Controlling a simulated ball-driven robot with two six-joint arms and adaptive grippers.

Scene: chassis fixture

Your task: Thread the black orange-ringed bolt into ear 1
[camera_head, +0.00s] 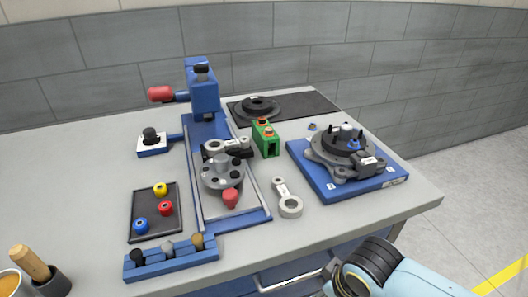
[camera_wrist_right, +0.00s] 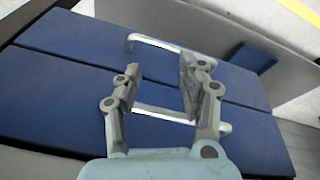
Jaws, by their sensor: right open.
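A small green block (camera_head: 266,143) stands mid-table with dark and orange parts on top. A black orange-ringed bolt may be among them, but they are too small to tell. A grey round fixture with ears (camera_head: 326,160) sits on a blue plate (camera_head: 384,188) at the right. It carries dark upright pins, a blue part and a small white label. I cannot read which ear is 1. My right gripper (camera_wrist_right: 160,72) is open and empty in the wrist view, in front of blue drawer fronts, away from the table-top objects. My left gripper is not in view.
A blue press stand (camera_head: 203,92) with a red-knobbed handle stands at the back. A grey link (camera_head: 286,197) lies mid-table. A dark tray (camera_head: 141,230) with coloured rings and a blue rack (camera_head: 186,262) are front left. The front right tabletop is clear. Drawer handles (camera_wrist_right: 165,115) protrude near the right gripper.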

